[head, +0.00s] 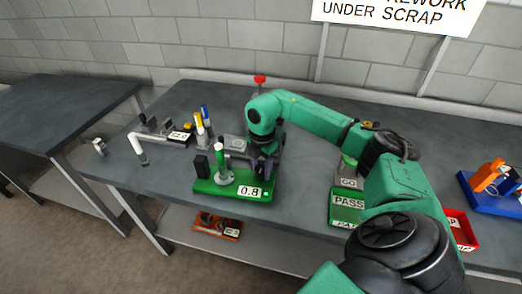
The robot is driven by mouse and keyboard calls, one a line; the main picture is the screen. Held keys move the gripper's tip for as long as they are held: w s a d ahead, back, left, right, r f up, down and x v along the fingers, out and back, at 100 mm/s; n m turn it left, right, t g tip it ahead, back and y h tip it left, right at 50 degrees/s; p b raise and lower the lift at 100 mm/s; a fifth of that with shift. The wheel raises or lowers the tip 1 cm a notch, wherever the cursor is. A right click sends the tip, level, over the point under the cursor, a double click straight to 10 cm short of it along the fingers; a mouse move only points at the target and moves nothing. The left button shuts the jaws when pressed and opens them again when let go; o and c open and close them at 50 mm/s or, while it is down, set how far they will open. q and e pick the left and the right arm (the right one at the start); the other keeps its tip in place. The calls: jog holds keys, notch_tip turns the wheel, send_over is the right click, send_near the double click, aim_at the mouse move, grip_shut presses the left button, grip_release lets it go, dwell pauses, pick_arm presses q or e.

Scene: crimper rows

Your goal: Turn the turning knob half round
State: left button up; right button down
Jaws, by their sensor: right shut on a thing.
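A green-based fixture (215,188) labelled 0.8 stands near the front edge of the table. It carries a green-and-white upright handle (220,158) and a dark block at its left end. My right arm reaches in from the lower right, and my right gripper (264,168) points down over the right end of this fixture. It is shut on a small part there, seemingly the turning knob. The jaws and wrist hide that part, so its angle cannot be told. My left gripper is not in view.
Behind stand a second fixture with a white handle (138,146), blue- and yellow-topped handles and a red-topped post (260,80). To the right are a green PASS tray (346,204), a red bin (460,230) and a blue holder (488,200). An orange tray (217,226) lies below the tabletop.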

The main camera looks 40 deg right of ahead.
aim_at(262, 169)
jog(key=c, duration=0.6)
grip_release()
jog(key=shift+w+r, duration=0.1)
jog(key=o, duration=0.3)
jog(key=shift+r, duration=0.5)
jog(key=r, duration=0.9)
jog(key=r+b, duration=0.1)
jog(key=r, duration=0.3)
jog(key=shift+s+r, duration=0.3)
